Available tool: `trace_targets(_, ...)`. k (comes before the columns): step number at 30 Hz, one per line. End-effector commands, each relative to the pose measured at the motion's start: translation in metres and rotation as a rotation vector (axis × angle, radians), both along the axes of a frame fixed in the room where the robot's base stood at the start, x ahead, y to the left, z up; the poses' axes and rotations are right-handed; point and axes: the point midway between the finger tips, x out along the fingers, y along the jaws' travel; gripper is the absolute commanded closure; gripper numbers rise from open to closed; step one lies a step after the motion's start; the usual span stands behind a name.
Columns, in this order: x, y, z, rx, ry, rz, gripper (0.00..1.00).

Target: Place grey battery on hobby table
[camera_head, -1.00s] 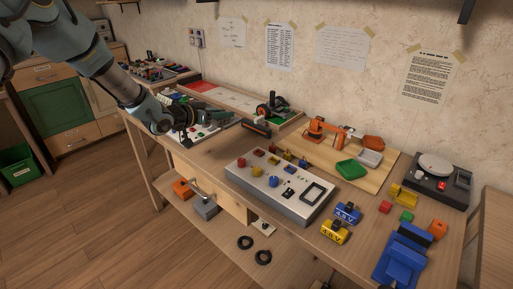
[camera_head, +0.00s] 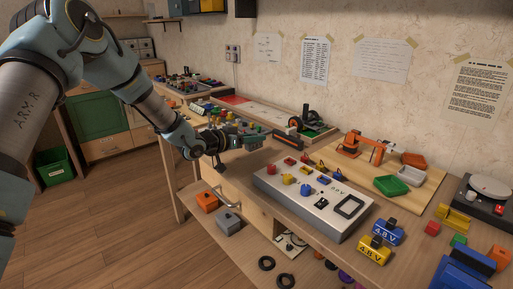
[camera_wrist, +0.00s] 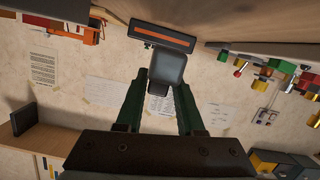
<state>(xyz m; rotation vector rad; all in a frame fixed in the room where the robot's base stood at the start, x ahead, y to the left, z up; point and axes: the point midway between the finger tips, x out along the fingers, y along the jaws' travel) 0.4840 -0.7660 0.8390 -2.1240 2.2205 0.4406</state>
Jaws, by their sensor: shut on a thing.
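My gripper (camera_head: 250,139) reaches right over the far left part of the wooden hobby table (camera_head: 262,158). In the wrist view its dark green fingers (camera_wrist: 163,82) are shut on a grey piece (camera_wrist: 167,68), which I take to be the grey battery. A dark bar with an orange stripe (camera_wrist: 163,37) lies right against the grey piece and looks joined to it; it also shows at the fingertips in the head view (camera_head: 287,139). Whether it touches the tabletop I cannot tell. The fingers hide part of the grey piece.
A grey control console (camera_head: 312,202) stands close in front. A wheeled black-and-orange model (camera_head: 309,122) stands behind. Blue (camera_head: 387,232) and yellow (camera_head: 373,250) 4.8 V batteries are at the right. An orange robot-arm model (camera_head: 362,147) is on a board. Orange and grey boxes (camera_head: 229,226) sit below.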

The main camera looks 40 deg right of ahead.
Motion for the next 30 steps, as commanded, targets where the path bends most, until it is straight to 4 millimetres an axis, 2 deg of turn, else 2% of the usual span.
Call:
trace_targets(8,-0.001,0.000,-0.034,0.001,0.002,-0.001,1.00)
trace_targets(20,0.000,0.000,-0.041,0.000,0.000,0.000,1.00)
trace_targets(21,0.000,0.000,-0.039,0.000,0.000,0.000,0.59)
trace_targets(28,0.000,0.000,-0.040,0.001,0.000,0.000,0.33)
trace_targets(30,0.000,0.000,-0.039,0.001,0.000,0.000,0.33)
